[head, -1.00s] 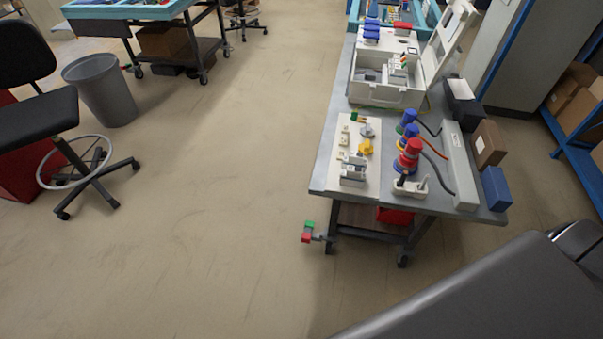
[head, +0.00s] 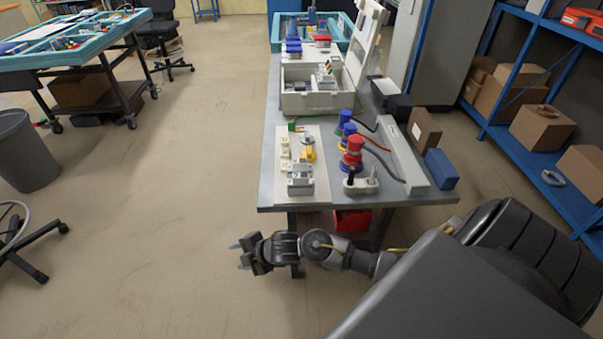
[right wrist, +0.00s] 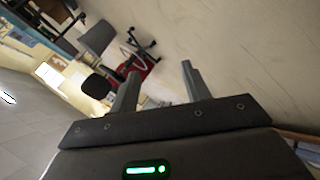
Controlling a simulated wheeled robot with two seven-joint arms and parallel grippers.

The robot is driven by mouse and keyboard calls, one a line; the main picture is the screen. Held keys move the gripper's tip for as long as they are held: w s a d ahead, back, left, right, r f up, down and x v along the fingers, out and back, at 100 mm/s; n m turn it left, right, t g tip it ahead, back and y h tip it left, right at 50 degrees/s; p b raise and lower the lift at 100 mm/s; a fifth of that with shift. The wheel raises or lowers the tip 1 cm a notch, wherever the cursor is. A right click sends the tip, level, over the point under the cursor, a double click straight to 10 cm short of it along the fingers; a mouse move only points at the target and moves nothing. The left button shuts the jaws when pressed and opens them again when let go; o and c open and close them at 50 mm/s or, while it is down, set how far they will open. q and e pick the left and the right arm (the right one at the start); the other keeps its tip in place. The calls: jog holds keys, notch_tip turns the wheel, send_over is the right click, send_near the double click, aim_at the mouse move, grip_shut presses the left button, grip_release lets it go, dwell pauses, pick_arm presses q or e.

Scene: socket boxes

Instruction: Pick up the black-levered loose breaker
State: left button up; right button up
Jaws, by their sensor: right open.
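Light grey breaker-like modules (head: 300,180) stand on a pale board (head: 318,190) at the near left of the workbench. More pale modules (head: 327,73) stand in the open grey box (head: 310,103) farther back. Lever colours are too small to tell, so I cannot pick out the black-levered breaker. My right gripper (head: 244,254) is in front of and below the bench's near edge, apart from everything on it. It is open and empty; in the right wrist view its two fingers (right wrist: 161,72) are spread against floor and chairs. My left gripper is not in view.

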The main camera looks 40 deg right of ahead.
jog(key=w+a+r+n+y, duration=0.15)
jog(key=w+r+n, duration=0.25)
jog(key=r+n, duration=0.4)
notch_tip(320, 180, up, 19)
jog(key=n+g+h+b, duration=0.3)
jog(key=n+g, duration=0.3)
jog(key=n, duration=1.4)
send_over(305, 175)
jog(key=s+d, duration=0.2)
jog(key=d, duration=0.1)
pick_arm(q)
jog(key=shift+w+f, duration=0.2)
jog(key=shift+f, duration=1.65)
pick_arm(e)
jog(key=shift+a+x, duration=0.2)
jog(key=shift+x, duration=2.6)
